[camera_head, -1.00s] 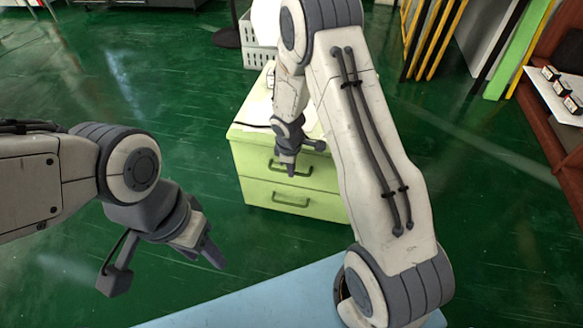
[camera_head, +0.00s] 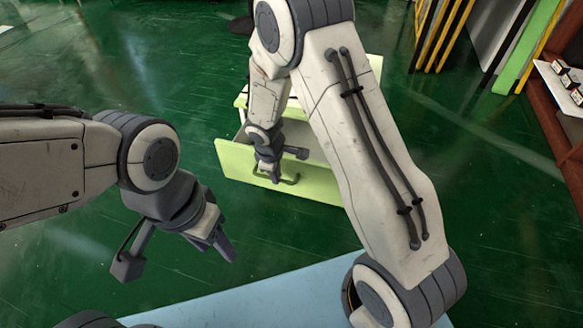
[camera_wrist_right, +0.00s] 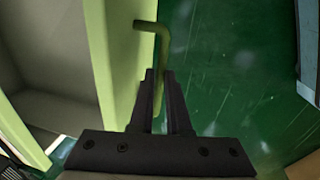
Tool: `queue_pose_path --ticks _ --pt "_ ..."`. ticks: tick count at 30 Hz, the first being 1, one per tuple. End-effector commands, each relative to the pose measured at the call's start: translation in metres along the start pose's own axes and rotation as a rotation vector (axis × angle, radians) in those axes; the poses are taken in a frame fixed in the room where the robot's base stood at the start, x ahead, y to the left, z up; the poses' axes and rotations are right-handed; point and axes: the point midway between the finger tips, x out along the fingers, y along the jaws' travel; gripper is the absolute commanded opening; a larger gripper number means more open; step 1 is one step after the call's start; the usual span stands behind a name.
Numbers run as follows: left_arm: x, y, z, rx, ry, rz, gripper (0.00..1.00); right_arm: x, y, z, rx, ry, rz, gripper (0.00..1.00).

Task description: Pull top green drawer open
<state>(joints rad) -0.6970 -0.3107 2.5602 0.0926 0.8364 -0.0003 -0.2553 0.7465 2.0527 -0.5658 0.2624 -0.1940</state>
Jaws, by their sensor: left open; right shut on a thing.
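The top green drawer (camera_head: 318,183) is pulled out of the light green cabinet, and its front panel stands well forward of the cabinet body in the head view. My right gripper (camera_head: 273,176) is shut on the drawer's bar handle (camera_head: 291,180). In the right wrist view the handle (camera_wrist_right: 152,28) runs down between the fingers (camera_wrist_right: 160,78), and the grey drawer interior (camera_wrist_right: 45,45) shows open at left. My right arm hides much of the cabinet. My left gripper (camera_head: 222,246) is open and empty, in the air left of the drawer.
A light blue surface (camera_head: 265,293) lies in front at the bottom. A brown shelf at right holds small boxes (camera_head: 568,82). Coloured panels (camera_head: 440,35) lean at the back right. The green floor (camera_head: 90,75) is clear at left.

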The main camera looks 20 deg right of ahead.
Motion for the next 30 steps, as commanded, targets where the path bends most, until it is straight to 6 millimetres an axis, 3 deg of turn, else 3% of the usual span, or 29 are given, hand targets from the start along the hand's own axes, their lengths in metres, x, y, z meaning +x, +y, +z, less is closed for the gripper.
queue_pose_path --ticks 1,3,9,13,19,30 --pt "0.015 -0.001 0.001 0.0 0.0 0.0 0.5 0.003 -0.014 -0.006 -0.008 0.009 0.005 0.0" --pt "0.025 -0.002 0.001 0.0 -0.001 0.0 0.5 0.0 -0.033 -0.007 -0.006 0.011 0.005 0.0" --pt "0.046 -0.003 0.002 0.0 -0.001 0.0 0.5 -0.011 -0.078 -0.006 -0.001 0.016 0.006 0.0" --pt "0.054 -0.004 0.003 0.0 0.0 0.0 0.5 -0.016 -0.098 -0.005 0.002 0.015 0.005 0.0" --pt "0.058 -0.004 0.003 0.0 0.0 0.0 0.5 -0.021 -0.113 -0.005 0.007 0.014 0.004 0.0" --pt "0.058 -0.004 0.003 0.0 0.0 0.0 0.5 -0.023 -0.117 -0.006 0.004 0.011 0.004 0.0"
